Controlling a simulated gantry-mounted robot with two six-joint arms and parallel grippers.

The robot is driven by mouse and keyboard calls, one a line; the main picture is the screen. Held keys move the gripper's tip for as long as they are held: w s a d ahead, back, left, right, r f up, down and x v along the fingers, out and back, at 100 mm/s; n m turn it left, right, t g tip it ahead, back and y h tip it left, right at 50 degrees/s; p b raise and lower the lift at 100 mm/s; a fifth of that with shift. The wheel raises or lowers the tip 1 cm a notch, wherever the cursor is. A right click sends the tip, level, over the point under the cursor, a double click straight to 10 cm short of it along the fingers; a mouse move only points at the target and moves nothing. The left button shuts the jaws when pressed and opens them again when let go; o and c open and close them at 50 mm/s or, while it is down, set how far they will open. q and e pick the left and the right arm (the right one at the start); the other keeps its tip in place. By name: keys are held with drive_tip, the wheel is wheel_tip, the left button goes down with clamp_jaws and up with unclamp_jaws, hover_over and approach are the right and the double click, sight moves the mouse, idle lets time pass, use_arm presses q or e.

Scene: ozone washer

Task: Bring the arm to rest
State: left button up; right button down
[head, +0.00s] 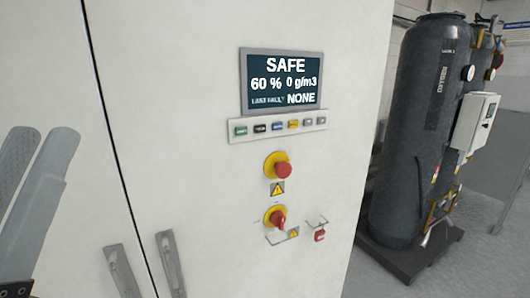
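My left gripper (43,136) is at the left edge, in front of the white cabinet (200,60). My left arm behind the fingers is mostly out of frame. My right gripper is not in view. The cabinet's display (283,81) reads SAFE, 60 % and 0 g/m3, with NONE on its lowest line.
Below the display are a row of small buttons (279,127), a red emergency knob (282,169), a red rotary switch (276,218) and a small red lock (319,235). Two door handles (121,271) (171,264) are low at left. A dark tank (412,130) stands at right.

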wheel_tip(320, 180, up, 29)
drive_tip(key=p, duration=2.6)
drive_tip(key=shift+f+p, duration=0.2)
drive_tip(key=shift+p, duration=0.2)
